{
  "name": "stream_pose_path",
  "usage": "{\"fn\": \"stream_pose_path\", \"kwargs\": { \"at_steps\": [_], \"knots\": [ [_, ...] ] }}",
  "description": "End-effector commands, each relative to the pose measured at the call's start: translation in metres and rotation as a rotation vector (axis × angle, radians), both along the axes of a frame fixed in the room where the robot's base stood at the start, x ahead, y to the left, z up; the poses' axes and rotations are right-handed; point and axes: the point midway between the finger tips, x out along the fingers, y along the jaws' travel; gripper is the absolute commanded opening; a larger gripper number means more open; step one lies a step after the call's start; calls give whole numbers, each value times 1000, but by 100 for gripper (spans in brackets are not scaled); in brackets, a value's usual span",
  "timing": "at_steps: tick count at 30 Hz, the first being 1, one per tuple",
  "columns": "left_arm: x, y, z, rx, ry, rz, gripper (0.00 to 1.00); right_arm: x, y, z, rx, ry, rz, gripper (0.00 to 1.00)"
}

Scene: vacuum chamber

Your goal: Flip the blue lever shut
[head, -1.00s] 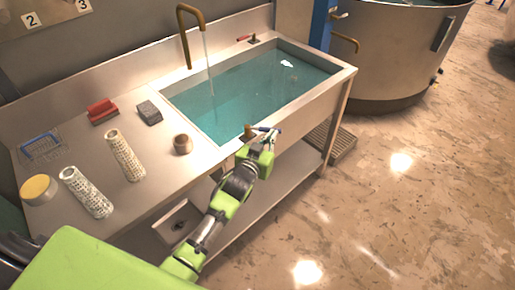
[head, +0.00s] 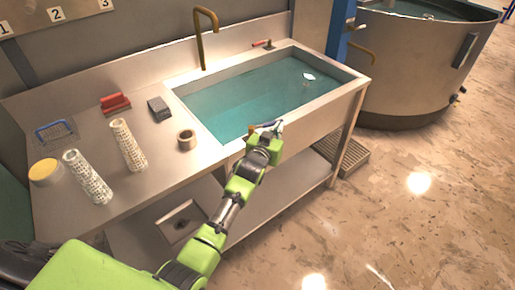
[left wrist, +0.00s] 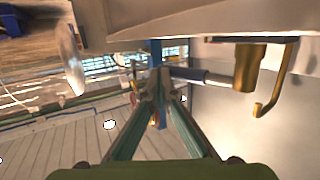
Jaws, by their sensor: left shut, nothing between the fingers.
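The blue lever (head: 268,125) is at the front rim of the sink (head: 222,104), beside a small brass fitting (head: 251,129). In the left wrist view the blue lever (left wrist: 188,73) lies roughly level, joined by a metal stem to a brass valve body (left wrist: 247,68). My left gripper (head: 274,133) is shut and empty at the lever. Its fingertips (left wrist: 158,82) are close to the lever's free end; I cannot tell if they touch. My right gripper is not in view.
A brass tap (head: 203,35) with no visible stream stands behind the water-filled sink. A red-handled lever (head: 263,43) sits on the back rim. White perforated cylinders (head: 128,145), a red brush (head: 115,102) and a dark block (head: 159,108) stand on the left counter. A large metal tank (head: 415,70) is at right.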

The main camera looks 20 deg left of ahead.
Motion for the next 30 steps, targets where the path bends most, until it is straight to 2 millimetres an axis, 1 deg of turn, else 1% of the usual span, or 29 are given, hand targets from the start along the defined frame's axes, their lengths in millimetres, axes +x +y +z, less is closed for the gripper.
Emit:
{"fn": "stream_pose_path", "kwargs": {
  "at_steps": [3,12,19,30],
  "knots": [
    [9,4,0,1,-1,1,0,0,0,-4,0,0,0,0],
    [21,10,0,1,-1,1,0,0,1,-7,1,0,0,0],
    [25,13,0,0,-1,0,0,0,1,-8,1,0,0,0],
    [25,13,0,1,-1,0,0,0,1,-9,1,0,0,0]
  ]
}}
